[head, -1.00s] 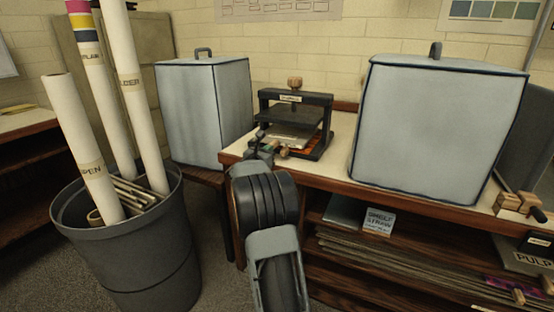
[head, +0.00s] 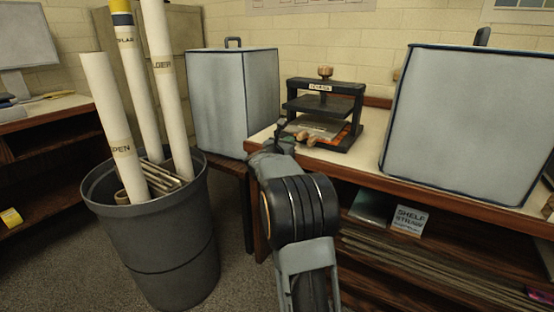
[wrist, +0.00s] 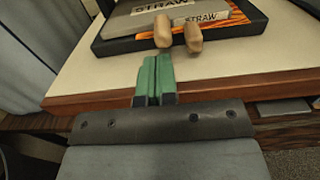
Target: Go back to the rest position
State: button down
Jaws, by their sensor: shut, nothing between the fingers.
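My gripper (wrist: 155,78) shows in the wrist view with its green fingers together and nothing between them. It points at the front edge of the pale tabletop (wrist: 95,75), short of two wooden knobs (wrist: 193,37) on the front of a black press. In the head view my arm reaches forward from the bottom, and the gripper end (head: 281,128) is small and partly hidden by the arm, near the table's left corner. The black press (head: 350,88) stands on the table just beyond, with an orange-patterned sheet and a block labelled STRAW in it.
A grey covered box (head: 235,100) stands left of the press, and another (head: 465,125) stands to its right. A grey bin (head: 160,240) with tall paper rolls is left of my arm. Below the table is a shelf with flat stacks and a SHELF STRAW label (head: 410,220).

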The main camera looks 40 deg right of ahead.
jog(key=p+v, duration=0.1)
jog(key=v, duration=0.8)
